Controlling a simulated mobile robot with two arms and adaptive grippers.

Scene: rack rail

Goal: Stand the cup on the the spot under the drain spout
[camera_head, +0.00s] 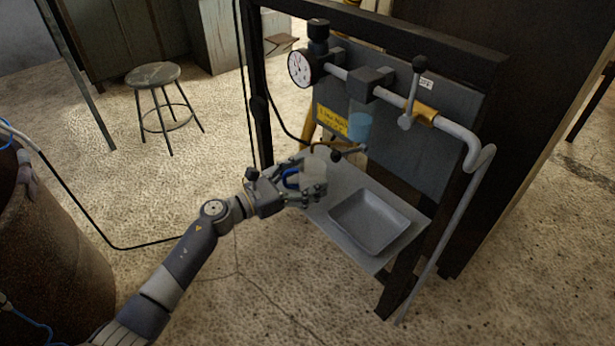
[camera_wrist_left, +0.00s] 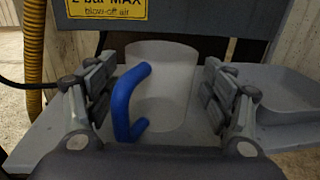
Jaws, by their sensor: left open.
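A pale grey cup (camera_head: 314,174) with a blue handle (camera_head: 290,178) is at the left part of the grey shelf (camera_head: 335,170). The drain spout (camera_head: 350,151) is a dark fitting below the blue filter bowl (camera_head: 360,125), right of and behind the cup. The spot under it is not clearly visible. My right gripper is not in view.
A grey tray (camera_head: 370,220) occupies the shelf's right part. A dark frame post (camera_head: 262,120) rises behind my gripper. A gauge (camera_head: 300,68), pipe and lever (camera_head: 411,90) are above. A yellow hose (camera_wrist_left: 33,60) hangs left of the shelf in the left wrist view.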

